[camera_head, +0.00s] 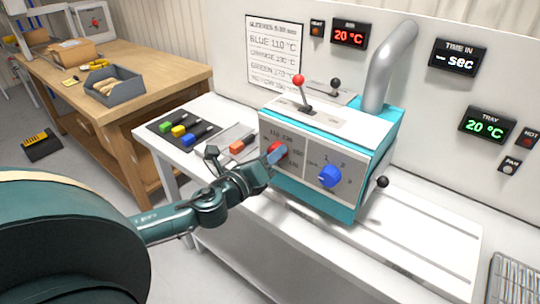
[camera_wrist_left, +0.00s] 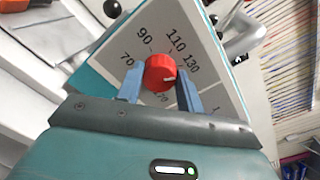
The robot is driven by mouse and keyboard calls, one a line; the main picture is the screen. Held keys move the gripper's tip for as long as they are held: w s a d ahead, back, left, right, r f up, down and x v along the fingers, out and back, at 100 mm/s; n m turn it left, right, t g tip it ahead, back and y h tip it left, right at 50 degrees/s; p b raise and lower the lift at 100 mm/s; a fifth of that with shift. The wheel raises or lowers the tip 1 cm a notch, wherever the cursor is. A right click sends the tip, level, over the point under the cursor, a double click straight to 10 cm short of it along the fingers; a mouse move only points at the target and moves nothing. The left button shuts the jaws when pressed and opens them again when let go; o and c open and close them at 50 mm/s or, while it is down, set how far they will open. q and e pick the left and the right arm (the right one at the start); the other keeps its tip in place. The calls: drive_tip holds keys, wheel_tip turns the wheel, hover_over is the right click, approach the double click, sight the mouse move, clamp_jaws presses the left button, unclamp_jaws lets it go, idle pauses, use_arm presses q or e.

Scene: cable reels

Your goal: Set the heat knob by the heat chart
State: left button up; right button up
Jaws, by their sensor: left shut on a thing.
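The red heat knob (camera_head: 282,149) is on the front of the teal-and-white heater box (camera_head: 345,127). My left gripper (camera_head: 273,157) is shut on this knob; in the left wrist view its two blue fingers hold the red knob (camera_wrist_left: 160,70) from both sides. Around it I read 70, 90, 110, 130 and 170; a finger covers part of the dial. The knob's white mark points right and slightly down, past 130. The heat chart (camera_head: 273,50) hangs on the wall; it reads blue 110 °C, other lines are small and blurred. My right gripper is not in view.
A blue knob (camera_head: 330,176) sits right of the red one. A red-tipped lever (camera_head: 299,82) stands on the box, and a black ball handle (camera_head: 382,182) sticks out at its right. Coloured pieces lie on a dark mat (camera_head: 160,128). Displays read air 20 °C (camera_head: 350,35) and tray 20 °C (camera_head: 485,126).

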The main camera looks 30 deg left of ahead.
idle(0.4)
use_arm(q)
drive_tip(key=o, duration=1)
drive_tip(key=shift+s+a+r+b, duration=0.15)
drive_tip(key=shift+s+b, duration=0.65)
drive_tip(key=shift+s, duration=2.5)
drive_tip(key=shift+s+a+b, duration=0.15)
drive_tip(key=shift+s+b, duration=0.65)
drive_tip(key=shift+s, duration=2.5)
